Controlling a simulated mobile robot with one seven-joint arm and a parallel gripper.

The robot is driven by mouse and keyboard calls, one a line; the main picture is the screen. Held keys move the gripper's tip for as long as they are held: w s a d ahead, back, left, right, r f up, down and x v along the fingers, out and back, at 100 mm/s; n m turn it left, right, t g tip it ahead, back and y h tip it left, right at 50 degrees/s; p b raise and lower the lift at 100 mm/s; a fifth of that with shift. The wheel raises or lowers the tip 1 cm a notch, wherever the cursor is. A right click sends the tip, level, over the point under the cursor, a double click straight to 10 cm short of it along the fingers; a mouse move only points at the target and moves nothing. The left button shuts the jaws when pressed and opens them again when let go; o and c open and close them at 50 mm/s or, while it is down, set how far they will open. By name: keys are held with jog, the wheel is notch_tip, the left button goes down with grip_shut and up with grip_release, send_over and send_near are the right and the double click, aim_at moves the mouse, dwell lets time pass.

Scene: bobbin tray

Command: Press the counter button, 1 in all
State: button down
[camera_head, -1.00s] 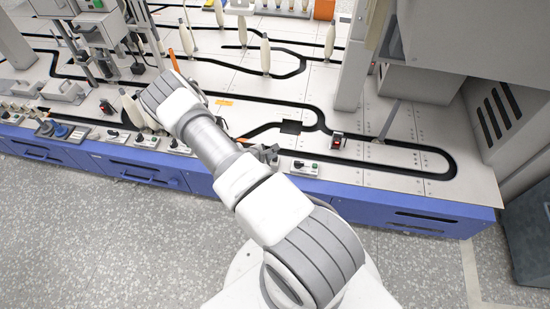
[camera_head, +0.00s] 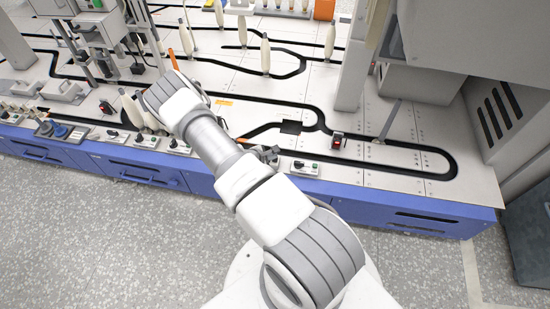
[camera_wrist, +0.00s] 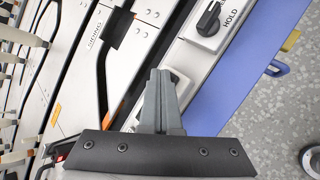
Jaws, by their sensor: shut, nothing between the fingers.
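My gripper (camera_wrist: 160,75) is shut and empty, with its fingertips over a pale control box (camera_wrist: 183,84) in the wrist view. The fingers cover most of that box, so its button cannot be made out, nor whether they touch it. No label reading counter is legible. In the head view, a grey end part of my gripper (camera_head: 270,156) shows beside my forearm, close to the table's front edge; its fingertips are hard to make out.
A control box marked HOLD with a black knob (camera_wrist: 208,18) is close by; it also shows in the head view (camera_head: 299,168). More switch boxes (camera_head: 147,141) line the front edge. A small red-and-black device (camera_head: 337,141) stands by the track. White bobbins (camera_head: 265,54) stand farther back.

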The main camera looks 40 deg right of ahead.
aim_at(273, 161)
jog(key=shift+r+p, duration=0.7)
jog(key=shift+r, duration=0.15)
jog(key=shift+r+p, duration=1.95)
jog(key=shift+r, duration=0.6)
